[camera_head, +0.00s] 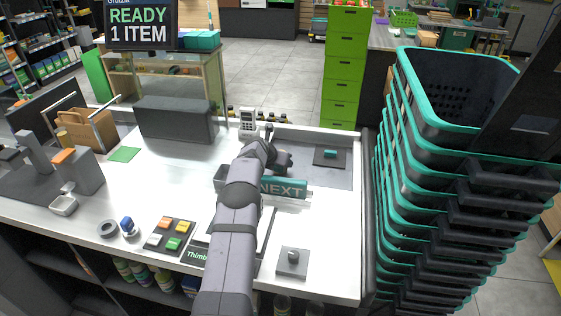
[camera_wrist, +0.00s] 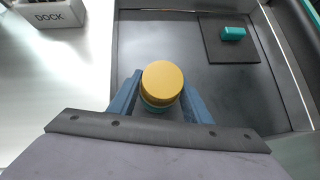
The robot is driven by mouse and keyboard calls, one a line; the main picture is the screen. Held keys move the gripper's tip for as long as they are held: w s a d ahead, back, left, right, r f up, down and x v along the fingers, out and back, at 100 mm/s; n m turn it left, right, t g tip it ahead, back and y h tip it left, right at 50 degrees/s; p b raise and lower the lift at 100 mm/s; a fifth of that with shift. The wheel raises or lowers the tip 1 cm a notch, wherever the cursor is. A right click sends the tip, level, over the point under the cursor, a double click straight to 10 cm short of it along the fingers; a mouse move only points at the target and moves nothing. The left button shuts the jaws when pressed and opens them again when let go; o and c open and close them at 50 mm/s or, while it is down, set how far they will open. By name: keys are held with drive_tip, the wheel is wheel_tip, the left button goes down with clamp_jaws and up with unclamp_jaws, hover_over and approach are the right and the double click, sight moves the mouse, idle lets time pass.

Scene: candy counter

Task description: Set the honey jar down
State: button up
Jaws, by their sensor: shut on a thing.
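The honey jar (camera_wrist: 161,80) shows from above in the wrist view as a round yellow lid with a thin teal band below it. My gripper (camera_wrist: 160,98) is shut on it, with a blue finger on each side. In the head view my gripper (camera_head: 283,161) is over the dark grey area at the counter's right, and the arm and gripper hide the jar there. I cannot tell whether the jar's base touches the dark surface (camera_wrist: 230,105).
A dark pad with a teal block (camera_head: 329,153) lies right of my gripper. A teal NEXT bar (camera_head: 284,187) lies in front. A card terminal (camera_head: 247,120) and a row of small jars stand behind. Stacked baskets (camera_head: 425,120) rise at the right. A box marked DOCK (camera_wrist: 52,14) is left.

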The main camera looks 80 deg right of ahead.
drive_tip(key=shift+f, duration=0.1)
drive_tip(key=o, duration=1.4)
drive_tip(key=shift+o, duration=0.2)
drive_tip(key=shift+v, duration=0.85)
drive_tip(key=b+v, duration=0.3)
drive_tip(key=v, duration=0.7)
drive_tip(key=shift+a+r, duration=0.15)
drive_tip(key=shift+r, duration=0.05)
